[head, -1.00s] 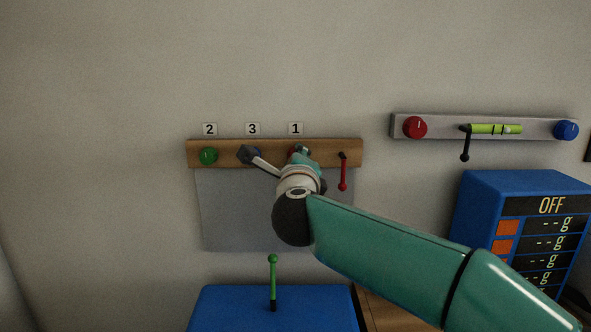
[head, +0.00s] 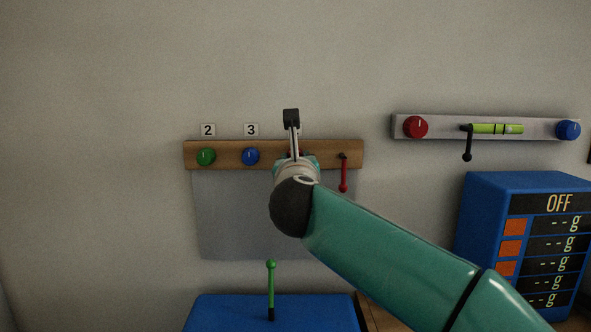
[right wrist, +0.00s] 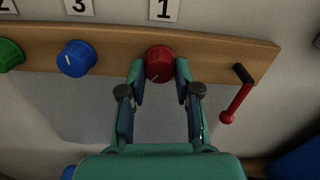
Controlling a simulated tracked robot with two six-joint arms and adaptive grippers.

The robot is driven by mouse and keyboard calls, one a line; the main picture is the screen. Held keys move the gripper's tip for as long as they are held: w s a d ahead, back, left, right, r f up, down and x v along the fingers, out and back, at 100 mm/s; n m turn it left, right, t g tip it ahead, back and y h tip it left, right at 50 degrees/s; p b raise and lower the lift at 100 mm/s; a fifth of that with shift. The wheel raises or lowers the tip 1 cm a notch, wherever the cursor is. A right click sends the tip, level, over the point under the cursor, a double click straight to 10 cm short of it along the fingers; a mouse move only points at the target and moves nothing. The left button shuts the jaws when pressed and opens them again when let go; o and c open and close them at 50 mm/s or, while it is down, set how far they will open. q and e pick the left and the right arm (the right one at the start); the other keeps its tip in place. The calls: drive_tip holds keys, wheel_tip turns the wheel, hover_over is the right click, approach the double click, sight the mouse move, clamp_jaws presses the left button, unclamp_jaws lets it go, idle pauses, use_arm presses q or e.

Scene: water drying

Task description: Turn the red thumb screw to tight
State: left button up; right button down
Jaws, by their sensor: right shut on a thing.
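The red knob (right wrist: 160,62) sits on the wooden rail (right wrist: 225,49) under the label 1. Its white mark points down and slightly left in the right wrist view. My right gripper (right wrist: 159,76) is shut on this knob, one finger on each side. In the head view my right wrist and arm hide nearly all of the knob and the label 1. A second red knob (head: 415,127) is on a grey rail (head: 448,121) at the right. My left gripper is not in view.
A blue knob (head: 250,156) and a green knob (head: 205,156) are on the same rail to the left. A red lever (head: 343,174) hangs close on the right. A blue box with a green lever (head: 270,290) stands below; a blue display unit (head: 484,214) reads OFF.

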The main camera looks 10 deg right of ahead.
drive_tip(key=shift+w+a+f+m+b, duration=0.15)
drive_tip(key=shift+m+b, duration=0.5)
drive_tip(key=shift+m, duration=1.05)
drive_tip(key=shift+s+f+m+b, duration=0.15)
drive_tip(key=shift+m+b, duration=0.55)
drive_tip(key=shift+m, duration=1)
drive_tip(key=shift+w+a+f+m+b, duration=0.15)
drive_tip(key=shift+m+b, duration=0.5)
drive_tip(key=shift+m, duration=1.05)
drive_tip(key=shift+d, duration=0.1)
drive_tip(key=c, duration=0.8)
unclamp_jaws()
drive_tip(key=shift+d+r, duration=0.1)
drive_tip(key=shift+r, duration=0.15)
drive_tip(key=s, duration=0.4)
drive_tip(key=s+a, duration=0.1)
drive_tip(key=s, duration=0.3)
drive_tip(key=s+a, duration=0.1)
drive_tip(key=s, duration=0.3)
drive_tip(key=shift+a, duration=0.2)
